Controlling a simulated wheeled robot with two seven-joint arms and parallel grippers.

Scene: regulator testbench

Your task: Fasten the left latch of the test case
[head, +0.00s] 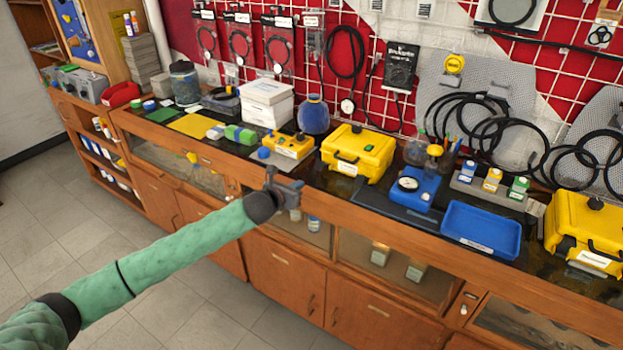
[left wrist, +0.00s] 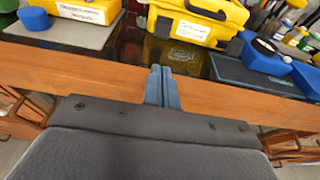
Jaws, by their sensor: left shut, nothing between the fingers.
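A yellow test case (head: 372,155) with black fittings and a white label stands on the bench, right of the middle of the head view. Its front also shows in the left wrist view (left wrist: 192,28), with a dark handle at the top and dark fittings at both sides. Whether its left latch is open or fastened is too small to tell. My left gripper (head: 288,188) is shut and empty, apart from the case and in front of the bench edge. Its fingers (left wrist: 162,76) point towards the bench below the case. My right gripper is not in view.
A yellow box with knobs (head: 288,146) sits left of the case. A blue gauge unit (head: 413,188) and a blue tray (head: 482,232) stand to its right. Another yellow case (head: 590,225) is at the far right. The wooden bench edge (left wrist: 105,70) runs beneath my fingers.

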